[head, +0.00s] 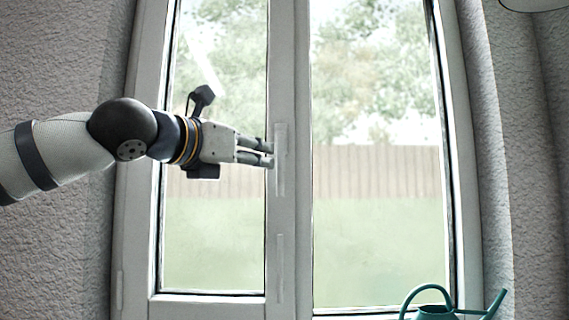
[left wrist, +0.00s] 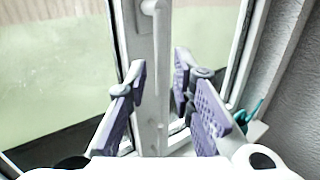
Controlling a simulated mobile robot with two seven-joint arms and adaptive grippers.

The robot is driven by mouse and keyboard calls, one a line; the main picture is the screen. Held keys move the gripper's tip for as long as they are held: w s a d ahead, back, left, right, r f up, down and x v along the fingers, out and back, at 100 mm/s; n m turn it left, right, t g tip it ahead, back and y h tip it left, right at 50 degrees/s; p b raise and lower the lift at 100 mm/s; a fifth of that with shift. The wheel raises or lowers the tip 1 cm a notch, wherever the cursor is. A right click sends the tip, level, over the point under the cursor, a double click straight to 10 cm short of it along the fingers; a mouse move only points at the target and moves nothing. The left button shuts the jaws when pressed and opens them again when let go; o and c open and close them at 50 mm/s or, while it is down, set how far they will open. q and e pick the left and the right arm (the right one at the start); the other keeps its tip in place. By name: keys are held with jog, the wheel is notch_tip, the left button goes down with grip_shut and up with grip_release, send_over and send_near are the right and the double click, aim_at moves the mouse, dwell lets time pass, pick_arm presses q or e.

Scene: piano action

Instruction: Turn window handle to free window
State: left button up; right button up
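The white window handle (head: 281,160) is upright on the middle post of the closed-looking window, and it blends with the white frame. In the left wrist view the handle (left wrist: 152,8) shows at the top centre, with its lower part running down between the fingers. My left gripper (head: 269,155) reaches in from the left, its fingertips at the handle in the head view. In the left wrist view its two purple-padded fingers (left wrist: 160,80) are spread apart, one each side of the post. I cannot tell whether they touch the handle. My right gripper is not in view.
A teal watering can (head: 435,312) stands at the lower right by the sill. Glass panes lie left (head: 215,240) and right (head: 375,240) of the middle post. Rough grey walls (head: 50,80) flank the window. A second narrow strip (head: 280,265) sits lower on the post.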

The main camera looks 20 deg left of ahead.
aim_at(278, 162)
pick_arm(q)
jog(key=x, duration=0.8)
jog(key=shift+w+f, duration=0.15)
jog(key=shift+f, duration=0.05)
grip_shut()
